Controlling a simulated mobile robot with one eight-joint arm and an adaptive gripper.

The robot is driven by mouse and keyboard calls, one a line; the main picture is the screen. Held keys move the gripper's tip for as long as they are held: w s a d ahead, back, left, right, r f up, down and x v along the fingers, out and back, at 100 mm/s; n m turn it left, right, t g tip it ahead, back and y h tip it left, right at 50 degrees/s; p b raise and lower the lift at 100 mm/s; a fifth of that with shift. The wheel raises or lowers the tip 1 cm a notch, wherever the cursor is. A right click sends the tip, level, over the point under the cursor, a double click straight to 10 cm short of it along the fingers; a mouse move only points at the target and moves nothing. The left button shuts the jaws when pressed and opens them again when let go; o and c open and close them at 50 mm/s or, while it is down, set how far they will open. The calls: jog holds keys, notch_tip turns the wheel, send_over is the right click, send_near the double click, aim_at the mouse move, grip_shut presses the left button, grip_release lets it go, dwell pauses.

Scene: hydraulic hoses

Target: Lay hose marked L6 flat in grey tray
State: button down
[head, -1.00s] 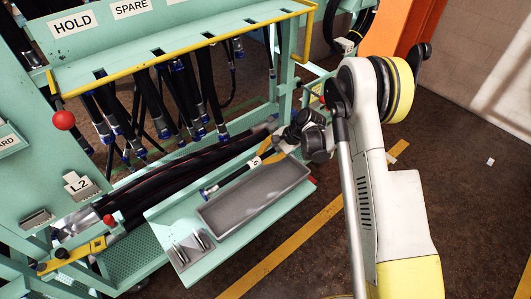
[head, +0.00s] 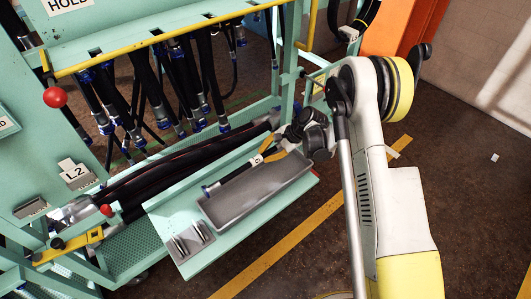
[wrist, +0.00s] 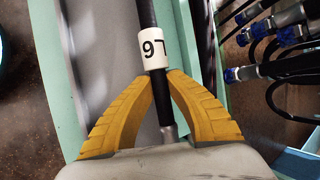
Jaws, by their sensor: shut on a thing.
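The hose marked L6 (head: 232,175) is black with a metal end fitting and a white label, which reads L6 upside down in the wrist view (wrist: 153,48). My gripper (head: 267,156) has yellow fingers, shut on the hose right beside the label; they also show in the wrist view (wrist: 161,76). The grey tray (head: 262,200) is a long, shallow, empty-looking pan. In the head view the hose runs along the tray's far long side, its fitting near the left end. In the wrist view the tray (wrist: 100,50) lies below the hose. I cannot tell whether they touch.
The tray sits on a teal shelf (head: 190,268) with metal clips (head: 190,241) at its left. Behind it, thick black hoses (head: 165,175) lie along the rack and others hang with blue fittings. A red knob (head: 55,97) sticks out at left. Open floor lies at right.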

aim_at(260, 172)
jog(key=shift+f, duration=4.35)
jog(key=c, duration=1.4)
grip_release()
jog(key=v, duration=1.2)
jog(key=shift+s, duration=0.1)
